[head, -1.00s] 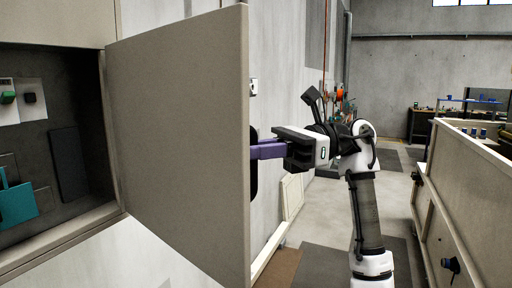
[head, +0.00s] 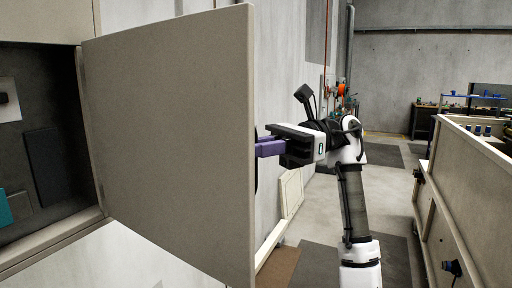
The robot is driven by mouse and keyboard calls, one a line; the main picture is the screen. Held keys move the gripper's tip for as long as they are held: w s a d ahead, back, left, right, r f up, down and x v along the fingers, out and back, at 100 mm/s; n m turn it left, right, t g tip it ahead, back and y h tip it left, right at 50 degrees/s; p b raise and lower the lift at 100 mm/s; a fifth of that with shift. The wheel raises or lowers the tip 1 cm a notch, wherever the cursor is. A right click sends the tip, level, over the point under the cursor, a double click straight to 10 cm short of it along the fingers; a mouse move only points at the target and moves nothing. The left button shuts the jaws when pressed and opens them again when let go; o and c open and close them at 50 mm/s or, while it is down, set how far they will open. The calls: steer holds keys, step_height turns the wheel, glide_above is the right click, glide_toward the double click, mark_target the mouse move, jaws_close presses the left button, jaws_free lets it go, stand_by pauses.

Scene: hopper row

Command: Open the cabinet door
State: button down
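The cabinet door (head: 170,140) stands swung out wide from the wall cabinet, hinged on its left side. The open cabinet (head: 60,228) shows a dark inside at the left. My gripper (head: 262,148) is at the door's free right edge, on the far side of the panel. Its purple fingers reach left to a dark part, likely the handle, mostly hidden behind the door. The fingertips are hidden, so I cannot tell whether they grip it.
A long beige bench or hopper housing (head: 468,190) stands at the right. The grey floor aisle (head: 385,190) between it and the wall is open. A brown mat (head: 277,267) lies by the wall. Shelving and a dark table stand at the back.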

steer(key=shift+a, duration=0.1)
steer(key=c, duration=1.5)
jaws_free()
steer(key=shift+a, duration=0.2)
steer(key=shift+d, duration=0.1)
steer(key=shift+w+d, duration=0.1)
steer(key=shift+d, duration=0.1)
steer(key=shift+b+v, duration=0.6)
steer(key=shift+v, duration=3.05)
steer(key=shift+a, duration=0.1)
